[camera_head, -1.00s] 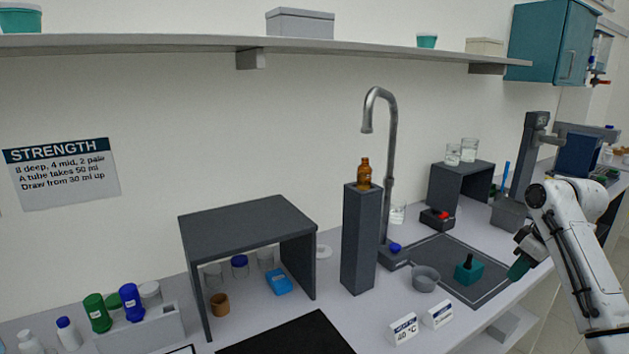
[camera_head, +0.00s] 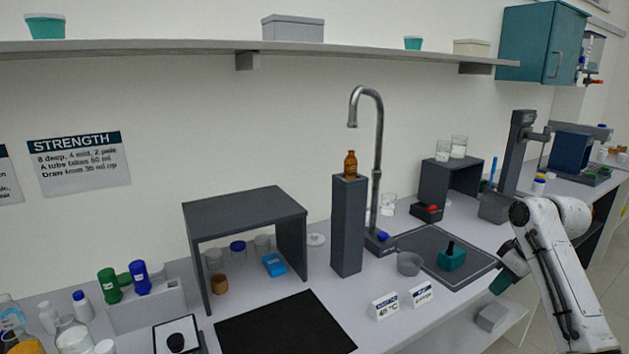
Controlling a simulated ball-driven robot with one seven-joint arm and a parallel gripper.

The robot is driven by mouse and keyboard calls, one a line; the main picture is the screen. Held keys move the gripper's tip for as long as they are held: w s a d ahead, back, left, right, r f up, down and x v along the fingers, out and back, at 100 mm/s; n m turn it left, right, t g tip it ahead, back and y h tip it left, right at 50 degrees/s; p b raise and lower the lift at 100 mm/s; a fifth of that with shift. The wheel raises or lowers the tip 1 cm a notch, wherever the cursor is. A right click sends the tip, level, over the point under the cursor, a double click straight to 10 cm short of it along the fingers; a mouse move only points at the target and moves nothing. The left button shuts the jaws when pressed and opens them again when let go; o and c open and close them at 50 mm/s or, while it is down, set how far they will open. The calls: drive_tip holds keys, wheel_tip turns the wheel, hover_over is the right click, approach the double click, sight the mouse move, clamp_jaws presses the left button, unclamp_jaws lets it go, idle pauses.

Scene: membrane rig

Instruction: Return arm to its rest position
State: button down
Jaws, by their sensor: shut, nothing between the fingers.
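My white arm (camera_head: 550,265) stands at the right of the view, bent at the elbow, in front of the bench's front edge. My gripper (camera_head: 501,284) is at its lower left end, a dark body with a teal-green tip. It is shut and holds nothing that I can see. It is just right of the sink mat's corner, apart from the teal block with a black knob (camera_head: 452,257). The fingertips are small and partly unclear from here.
The dark sink area (camera_head: 425,240) has a faucet (camera_head: 376,180) behind it and a grey bowl (camera_head: 409,264) at its left. A tall dark pillar (camera_head: 348,228) carries a brown bottle (camera_head: 350,164). Two label cards (camera_head: 385,306) stand near the front edge. A black mat (camera_head: 285,325) lies left.

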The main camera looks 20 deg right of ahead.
drive_tip(key=s+a+f+y, duration=0.1)
drive_tip(key=a+f, duration=0.7)
drive_tip(key=a, duration=0.5)
drive_tip(key=s+a+f+y, duration=0.1)
drive_tip(key=a+f, duration=0.8)
drive_tip(key=a, duration=0.4)
drive_tip(key=s+a+f+m+g+h, duration=0.1)
drive_tip(key=s+a+f, duration=0.2)
drive_tip(key=s+a, duration=0.25)
drive_tip(key=s+a+f+g, duration=0.1)
drive_tip(key=s+a+f, duration=0.25)
drive_tip(key=s, duration=0.35)
drive_tip(key=s+h+b, duration=0.1)
drive_tip(key=s, duration=1.1)
drive_tip(key=shift+r+m+g+h, duration=0.15)
drive_tip(key=shift+m+g+h, duration=0.15)
drive_tip(key=shift+m+h, duration=0.1)
